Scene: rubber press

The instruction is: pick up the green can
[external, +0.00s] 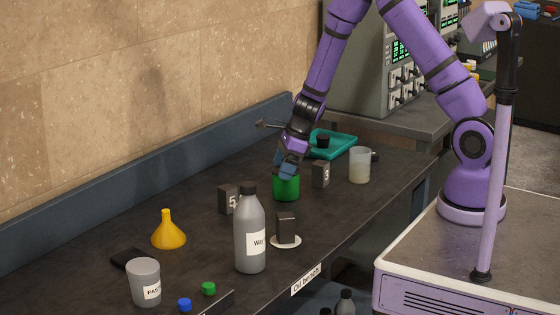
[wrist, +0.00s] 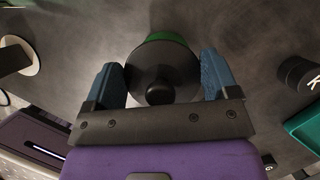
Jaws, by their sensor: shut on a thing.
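The green can (external: 286,188) stands on the dark bench, near its middle. In the wrist view the can (wrist: 165,38) shows a green rim behind a dark round top with a knob. My gripper (external: 289,172) is over the can from above. In the wrist view its two blue fingers (wrist: 162,82) lie on either side of the can's top, and it is shut on the can. The can looks upright, and its base appears to be on the bench. The fingers hide part of its top.
A block marked 3 (external: 321,174) and a teal tray (external: 333,144) are close by, with a translucent cup (external: 360,165) to the right. A grey bottle (external: 250,235), a dark block on a white disc (external: 286,241) and a yellow funnel (external: 168,231) stand nearer the camera.

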